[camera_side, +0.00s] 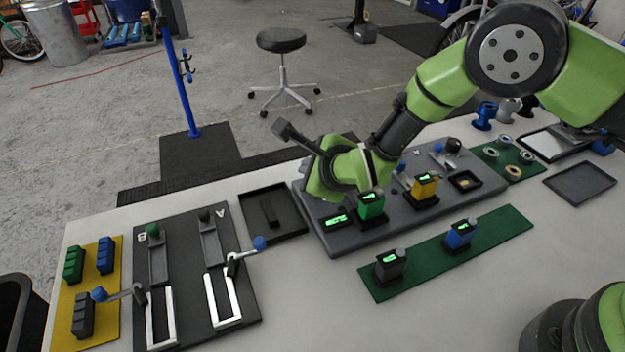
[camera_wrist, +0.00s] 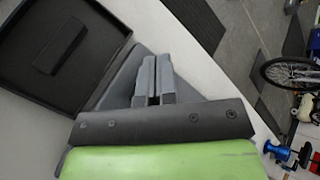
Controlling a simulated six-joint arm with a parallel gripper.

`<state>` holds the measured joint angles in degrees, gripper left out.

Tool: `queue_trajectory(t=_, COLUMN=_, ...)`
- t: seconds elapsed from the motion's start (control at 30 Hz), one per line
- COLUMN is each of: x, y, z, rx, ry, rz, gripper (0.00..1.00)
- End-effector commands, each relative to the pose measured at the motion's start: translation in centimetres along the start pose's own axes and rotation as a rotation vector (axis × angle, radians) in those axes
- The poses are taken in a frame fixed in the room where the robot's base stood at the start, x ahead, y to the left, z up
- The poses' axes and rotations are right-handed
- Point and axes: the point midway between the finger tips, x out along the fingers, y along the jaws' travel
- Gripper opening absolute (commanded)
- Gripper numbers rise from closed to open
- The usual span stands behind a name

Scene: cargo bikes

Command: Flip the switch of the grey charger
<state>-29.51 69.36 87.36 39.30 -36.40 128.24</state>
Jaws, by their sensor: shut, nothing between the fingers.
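The grey charger (camera_side: 391,269) is a small dark grey block with a lit green display. It stands on the near left end of the green strip (camera_side: 496,231). A light grey knob, perhaps its switch, shows at its upper right; its setting is too small to tell. My gripper (camera_wrist: 156,64) is shut and empty in the wrist view, pointing toward the grey board's edge and the black tray. In the side view my green wrist hides its fingers. My wrist is up and left of the grey charger, clearly apart from it. The charger is out of the wrist view.
A blue charger (camera_side: 459,236) shares the green strip. Green (camera_side: 371,207) and yellow (camera_side: 424,189) chargers stand on the grey board (camera_side: 345,242) behind. A black tray (camera_side: 287,194) and a lever board (camera_side: 187,275) lie left. The table before the strip is clear.

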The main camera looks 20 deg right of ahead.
Motion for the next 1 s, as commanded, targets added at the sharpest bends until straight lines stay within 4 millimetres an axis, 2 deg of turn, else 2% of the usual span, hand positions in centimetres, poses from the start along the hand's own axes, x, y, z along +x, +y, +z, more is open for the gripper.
queue_trajectory(t=0.4, x=-0.4, y=-0.3, z=0.3, rx=0.000, ry=0.000, rz=0.000, gripper=0.00)
queue_trajectory(t=0.8, x=-3.0, y=-2.2, z=2.2, rx=0.001, ry=0.000, rz=0.000, gripper=0.00)
queue_trajectory(t=1.0, x=-3.7, y=-2.7, z=2.7, rx=0.000, ry=0.000, rz=0.000, gripper=0.00)
